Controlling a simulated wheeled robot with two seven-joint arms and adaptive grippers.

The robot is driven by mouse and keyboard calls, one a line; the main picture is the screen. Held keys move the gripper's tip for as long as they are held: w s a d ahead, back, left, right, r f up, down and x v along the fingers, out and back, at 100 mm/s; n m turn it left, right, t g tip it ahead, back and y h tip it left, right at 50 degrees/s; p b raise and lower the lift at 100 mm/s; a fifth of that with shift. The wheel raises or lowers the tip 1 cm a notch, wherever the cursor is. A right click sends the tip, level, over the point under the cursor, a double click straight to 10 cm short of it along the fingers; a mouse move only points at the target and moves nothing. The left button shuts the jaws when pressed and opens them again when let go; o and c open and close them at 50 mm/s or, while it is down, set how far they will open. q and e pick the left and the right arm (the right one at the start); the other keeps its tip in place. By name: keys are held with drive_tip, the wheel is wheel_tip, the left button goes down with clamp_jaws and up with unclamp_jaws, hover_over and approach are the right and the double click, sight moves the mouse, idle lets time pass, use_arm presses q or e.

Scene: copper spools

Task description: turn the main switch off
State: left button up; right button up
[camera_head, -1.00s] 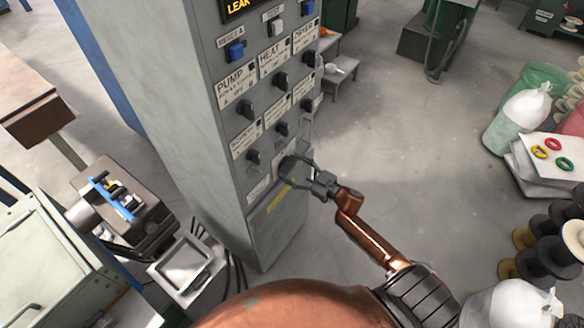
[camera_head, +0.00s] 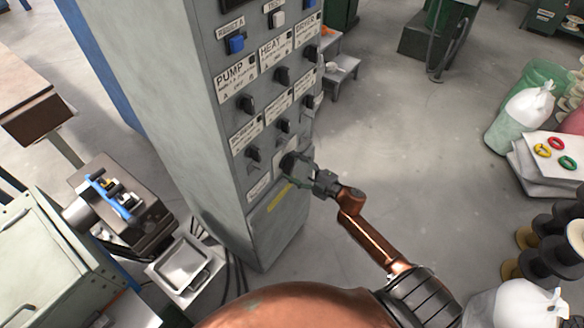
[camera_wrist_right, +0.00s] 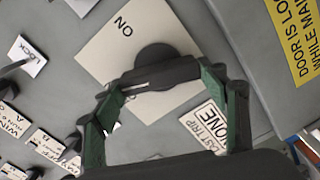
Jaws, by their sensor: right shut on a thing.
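The main switch is a dark round knob with a bar handle (camera_wrist_right: 155,57) on a pale square plate (camera_wrist_right: 105,55) marked "ON". In the head view the switch (camera_head: 289,161) sits low on the front of the grey cabinet. My right gripper (camera_head: 306,172) reaches it from the right, and in the wrist view the gripper (camera_wrist_right: 155,80) has its green-sided fingers at the two ends of the bar, shut on it. The bar lies across the picture, its right end slightly higher. The fingers and bar hide part of the plate. My left gripper is not in view.
The grey cabinet (camera_head: 175,110) carries several other knobs and labels above the switch. A yellow label (camera_head: 280,197) is below it. A dark device with a blue bar (camera_head: 135,210) stands at left. Spools (camera_head: 550,245) and bags stand at right.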

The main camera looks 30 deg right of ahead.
drive_tip(key=shift+f+n+b, duration=0.2)
drive_tip(key=shift+n+b, duration=0.8)
drive_tip(key=shift+n, duration=1.3)
drive_tip(key=o, duration=1.2)
drive_tip(key=shift+c, duration=0.2)
drive_tip(key=shift+r, duration=0.1)
drive_tip(key=shift+s, duration=0.2)
drive_tip(key=v, duration=1.1)
drive_tip(key=shift+s+d, duration=0.2)
drive_tip(key=shift+s, duration=0.1)
